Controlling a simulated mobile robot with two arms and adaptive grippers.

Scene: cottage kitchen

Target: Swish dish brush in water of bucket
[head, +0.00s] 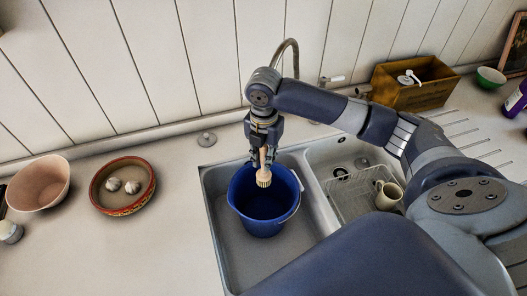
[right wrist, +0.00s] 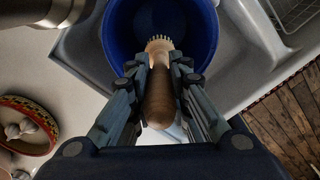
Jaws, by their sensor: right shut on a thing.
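A blue bucket (head: 280,217) stands in the left basin of the sink. My right gripper (head: 264,160) hangs over the bucket's back rim and is shut on the dish brush (head: 264,178), which has a pale wooden body and light bristles. In the head view the bristles point down over the bucket's opening. In the right wrist view the gripper (right wrist: 158,85) holds the brush handle (right wrist: 160,100), with the bristle end over the bucket (right wrist: 118,20). Water in the bucket cannot be made out. My left gripper does not show.
The sink (head: 222,240) has a right basin with a wire rack (head: 345,200) and a cream mug (head: 387,194). A patterned bowl (head: 122,208) and a pinkish bowl (head: 40,186) stand on the left counter. A wooden box (head: 420,92) stands at the back right. The tap (head: 290,45) rises behind my right arm.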

